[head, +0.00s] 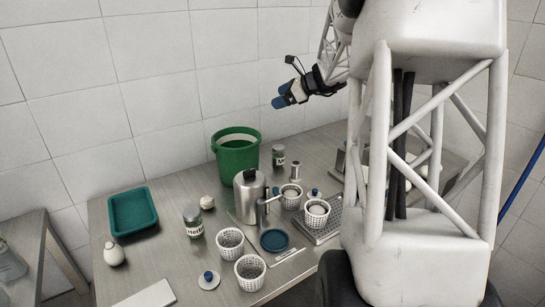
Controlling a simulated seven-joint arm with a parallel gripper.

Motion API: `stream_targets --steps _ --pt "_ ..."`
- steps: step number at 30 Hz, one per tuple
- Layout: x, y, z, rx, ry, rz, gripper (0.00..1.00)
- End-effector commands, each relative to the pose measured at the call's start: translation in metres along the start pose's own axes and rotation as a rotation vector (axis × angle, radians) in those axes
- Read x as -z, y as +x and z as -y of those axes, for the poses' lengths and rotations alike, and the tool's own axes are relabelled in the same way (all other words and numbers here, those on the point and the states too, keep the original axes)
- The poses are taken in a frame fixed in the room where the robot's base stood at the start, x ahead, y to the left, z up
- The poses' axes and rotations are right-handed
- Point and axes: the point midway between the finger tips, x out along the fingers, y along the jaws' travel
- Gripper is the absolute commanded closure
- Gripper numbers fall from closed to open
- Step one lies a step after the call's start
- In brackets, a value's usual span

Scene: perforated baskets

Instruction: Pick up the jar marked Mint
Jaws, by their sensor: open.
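Two lidded jars with white labels stand on the metal table. One jar (193,222) is at the front left of the green bucket; its label has dark lettering too small to read surely. The other jar (278,156) is farther back, just right of the bucket; its label is also too small to read. I cannot tell which is marked Mint. My gripper (280,101) has blue fingertips and hangs in the air above the back of the table, near the wall. It points left, is open and holds nothing visible.
The green bucket (236,168) stands at the back. A metal canister (249,196) is between the jars. White perforated baskets (230,256) stand in front and at right, some on a metal rack (322,236). A teal tray (133,212) lies at left. My arm hides the table's right side.

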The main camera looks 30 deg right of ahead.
Motion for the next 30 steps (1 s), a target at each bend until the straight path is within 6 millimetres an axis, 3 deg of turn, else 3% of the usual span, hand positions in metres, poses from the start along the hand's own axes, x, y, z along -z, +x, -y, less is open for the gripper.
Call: stream_targets --steps 6,17,30 --pt "0.022 -0.011 0.035 0.050 0.102 0.045 0.11" --pt "0.050 -0.025 0.074 0.106 0.221 0.102 0.11" --pt "0.149 0.032 0.054 0.101 0.220 0.100 0.11"
